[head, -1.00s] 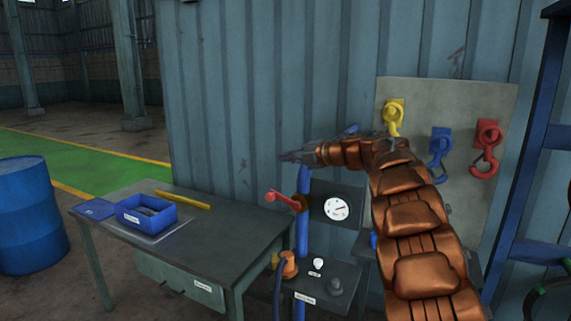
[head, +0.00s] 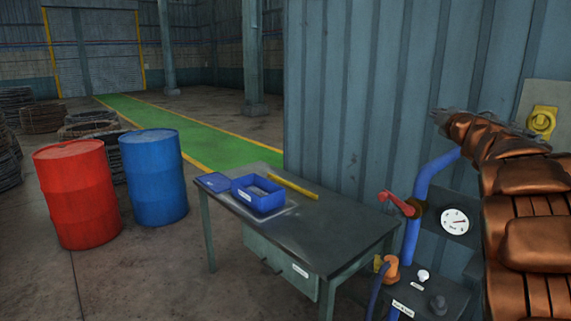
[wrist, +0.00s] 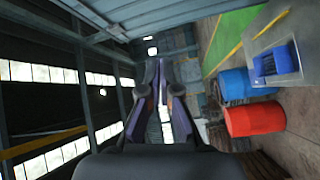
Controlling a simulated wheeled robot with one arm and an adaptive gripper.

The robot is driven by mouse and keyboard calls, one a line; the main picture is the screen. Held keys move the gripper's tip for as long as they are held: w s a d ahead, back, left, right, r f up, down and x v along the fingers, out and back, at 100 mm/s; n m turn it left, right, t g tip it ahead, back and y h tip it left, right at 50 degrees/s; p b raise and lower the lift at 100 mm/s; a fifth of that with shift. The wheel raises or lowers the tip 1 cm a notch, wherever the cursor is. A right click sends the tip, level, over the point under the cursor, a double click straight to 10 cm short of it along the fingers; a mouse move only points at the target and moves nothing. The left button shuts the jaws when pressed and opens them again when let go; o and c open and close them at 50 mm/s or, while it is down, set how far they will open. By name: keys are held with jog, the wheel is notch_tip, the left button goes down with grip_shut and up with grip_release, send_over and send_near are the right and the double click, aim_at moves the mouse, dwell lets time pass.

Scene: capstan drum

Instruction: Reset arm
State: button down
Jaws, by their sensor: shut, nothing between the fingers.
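My gripper (head: 440,117) is at the right of the head view, at the end of my copper-coloured arm. It points left, above the blue pipe with the red valve lever (head: 396,203). It is shut and holds nothing. In the wrist view the fingers (wrist: 158,75) show in the middle, with only the far hall beyond them. Nothing touches the gripper in either view.
A workbench (head: 340,227) bears a blue bin (head: 258,203) and a yellow bar (head: 293,187). A red drum (head: 75,195) and a blue drum (head: 152,178) stand left of it. The green walkway (head: 190,130) is clear.

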jog(key=s+d+f+m+g+h, duration=0.3)
jog(key=s+f+m+g+h, duration=0.4)
jog(key=s+m, duration=0.55)
jog(key=s+a+f+m+g+y, duration=0.1)
jog(key=s+a+f+g, duration=0.2)
jog(key=s+f, duration=0.5)
jog(key=s+a+f+m+g+y, duration=0.1)
jog(key=s+a+f+g, duration=0.1)
jog(key=s+a+f, duration=0.35)
jog(key=s+a+f+g+y, duration=0.2)
jog(key=s+a+f, duration=0.3)
jog(key=s, duration=0.5)
jog(key=s+a+f+g+y, duration=0.2)
jog(key=s+a+f, duration=0.4)
jog(key=s, duration=0.4)
jog(key=s+a+f+g+y, duration=0.2)
jog(key=s+a+f+g, duration=0.2)
jog(key=s, duration=0.6)
jog(key=shift+s+a+f, duration=0.15)
jog(key=shift+a+f, duration=0.5)
jog(key=shift+a, duration=0.25)
